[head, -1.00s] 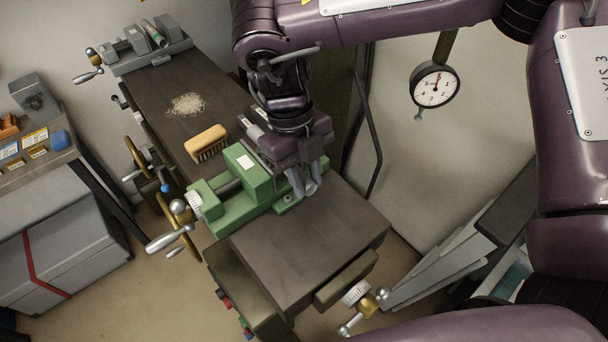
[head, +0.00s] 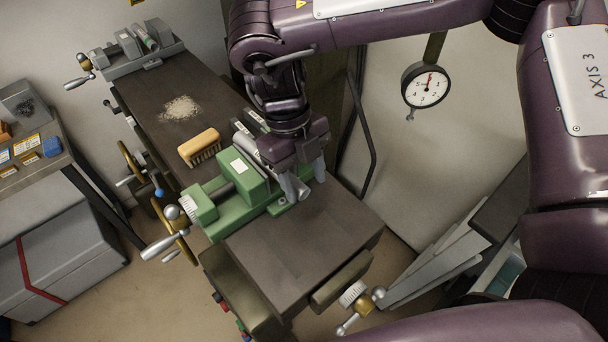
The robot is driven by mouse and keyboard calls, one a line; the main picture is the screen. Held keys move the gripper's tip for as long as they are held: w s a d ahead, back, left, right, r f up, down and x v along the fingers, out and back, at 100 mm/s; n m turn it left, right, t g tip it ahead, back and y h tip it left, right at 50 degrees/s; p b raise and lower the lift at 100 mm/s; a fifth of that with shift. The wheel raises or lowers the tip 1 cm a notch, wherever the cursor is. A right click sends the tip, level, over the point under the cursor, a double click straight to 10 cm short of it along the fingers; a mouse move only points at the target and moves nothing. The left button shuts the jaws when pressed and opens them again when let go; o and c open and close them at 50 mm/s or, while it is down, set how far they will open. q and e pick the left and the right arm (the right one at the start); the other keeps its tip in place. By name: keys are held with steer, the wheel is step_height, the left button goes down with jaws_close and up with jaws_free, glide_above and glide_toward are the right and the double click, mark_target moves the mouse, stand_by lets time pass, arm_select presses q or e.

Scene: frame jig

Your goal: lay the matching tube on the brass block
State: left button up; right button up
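My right gripper (head: 304,181) points down just right of the green vise (head: 232,190), over the dark bench. Its two fingers look spread apart, and I see nothing clearly held between them. Grey tubes with pale labels (head: 243,131) lie behind the green vise, partly hidden by my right wrist. My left gripper is not in view.
A wooden brush (head: 200,147) and a pile of pale shavings (head: 181,108) lie on the bench (head: 305,245). The bench's near end is clear. A dial gauge (head: 426,86) hangs at the right. A side table with small boxes (head: 27,143) stands at the left.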

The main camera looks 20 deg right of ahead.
step_height(320, 180, up, 2)
steer(key=shift+r+p, duration=0.25)
steer(key=shift+p, duration=0.8)
step_height(320, 180, up, 7)
steer(key=shift+f, duration=0.2)
stand_by(0.4)
